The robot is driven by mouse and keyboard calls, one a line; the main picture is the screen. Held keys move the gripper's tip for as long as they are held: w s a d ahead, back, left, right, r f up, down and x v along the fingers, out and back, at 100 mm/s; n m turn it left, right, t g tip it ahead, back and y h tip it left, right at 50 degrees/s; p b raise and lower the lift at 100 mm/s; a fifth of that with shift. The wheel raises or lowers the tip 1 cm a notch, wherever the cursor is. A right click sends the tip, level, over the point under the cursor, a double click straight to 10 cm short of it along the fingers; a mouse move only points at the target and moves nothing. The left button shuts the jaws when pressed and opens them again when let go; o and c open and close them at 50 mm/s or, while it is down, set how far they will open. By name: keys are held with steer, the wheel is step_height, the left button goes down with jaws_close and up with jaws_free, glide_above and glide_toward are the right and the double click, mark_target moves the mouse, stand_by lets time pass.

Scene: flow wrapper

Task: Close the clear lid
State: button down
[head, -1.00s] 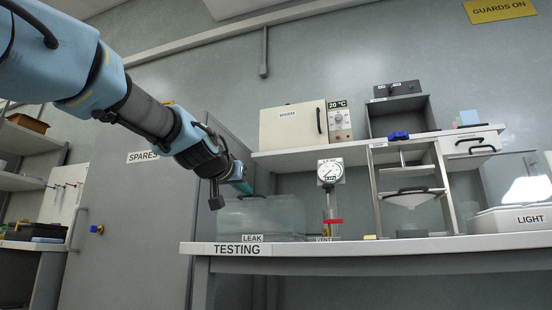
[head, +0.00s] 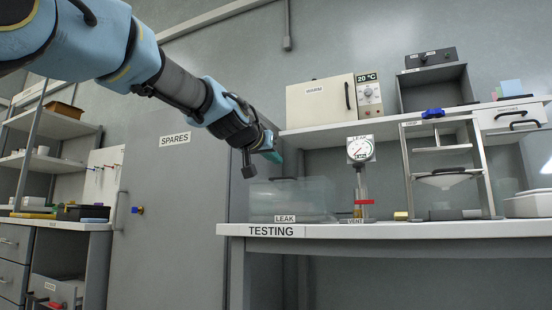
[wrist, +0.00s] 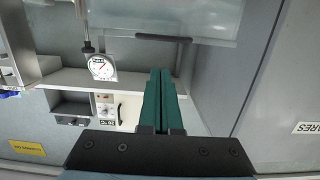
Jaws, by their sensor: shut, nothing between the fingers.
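A clear box labelled LEAK (head: 300,200) stands on the left end of the bench, with a dark handle (head: 283,179) along its top edge. I take its see-through top part as the clear lid; I cannot tell how far it is raised. My gripper (head: 274,156) is just above and slightly left of the handle in the head view, apart from it. In the wrist view the green fingers (wrist: 162,75) are together and empty. The dark handle (wrist: 163,38) lies beyond their tips, with the clear panel (wrist: 215,20) behind it.
A round gauge (head: 361,149) stands right of the clear box. A shelf above carries the WARM oven (head: 318,104). A metal frame (head: 408,175) stands further right. The grey SPARES door (head: 170,200) is at left. The bench front (head: 400,231) runs below.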

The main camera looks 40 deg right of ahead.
steer(key=s+a+f+b, duration=0.4)
steer(key=a, duration=0.3)
steer(key=shift+a+f, duration=0.35)
steer(key=shift+f, duration=0.05)
steer(key=shift+s, duration=0.1)
